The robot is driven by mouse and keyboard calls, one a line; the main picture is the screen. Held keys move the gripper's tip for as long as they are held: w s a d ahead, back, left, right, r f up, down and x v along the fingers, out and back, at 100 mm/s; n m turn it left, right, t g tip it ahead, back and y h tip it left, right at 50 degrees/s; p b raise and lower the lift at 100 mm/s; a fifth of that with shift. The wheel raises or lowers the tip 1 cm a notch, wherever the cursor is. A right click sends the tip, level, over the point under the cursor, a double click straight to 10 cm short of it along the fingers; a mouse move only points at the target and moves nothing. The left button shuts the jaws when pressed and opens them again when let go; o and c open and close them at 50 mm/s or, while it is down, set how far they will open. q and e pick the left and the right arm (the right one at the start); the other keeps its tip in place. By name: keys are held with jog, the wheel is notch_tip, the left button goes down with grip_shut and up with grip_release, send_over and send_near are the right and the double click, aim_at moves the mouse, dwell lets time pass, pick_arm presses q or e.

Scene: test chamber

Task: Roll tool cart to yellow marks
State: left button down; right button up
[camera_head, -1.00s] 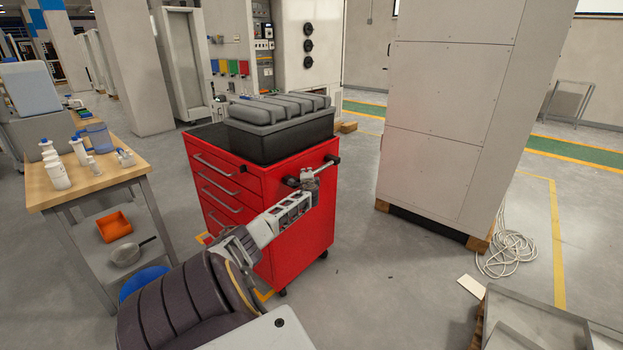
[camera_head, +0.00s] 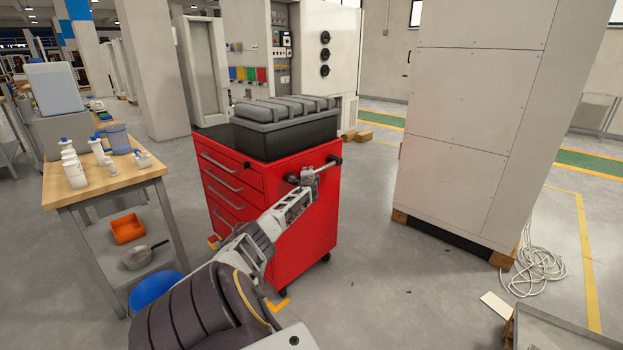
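The red tool cart (camera_head: 305,225) stands upright in the middle, with drawers on its left face and a black case (camera_head: 285,135) on top. A dark push handle (camera_head: 329,164) sticks out at its upper right side. My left gripper (camera_head: 309,174) is at this handle and appears shut around its bar; the fingertips are small in view. My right gripper is out of view.
A wooden-topped table (camera_head: 110,182) with bottles stands close on the left, a blue round object (camera_head: 155,290) below. A tall white cabinet (camera_head: 465,120) stands right, with a coiled white cable (camera_head: 535,268) beside it. Floor between cart and cabinet is mostly clear.

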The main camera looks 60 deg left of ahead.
pick_arm(q)
jog(key=shift+s+a+f, duration=0.2)
jog(key=shift+s+a, duration=0.15)
jog(key=shift+a, duration=0.4)
jog(key=shift+d, duration=0.15)
jog(key=c, duration=1.7)
grip_release()
jog(key=o, duration=0.4)
jog(key=shift+s+d+r, duration=0.15)
jog(key=shift+r, duration=0.15)
jog(key=shift+w, duration=0.2)
jog(key=shift+s+d, duration=0.2)
jog(key=shift+d, duration=0.2)
jog(key=shift+v, duration=5.55)
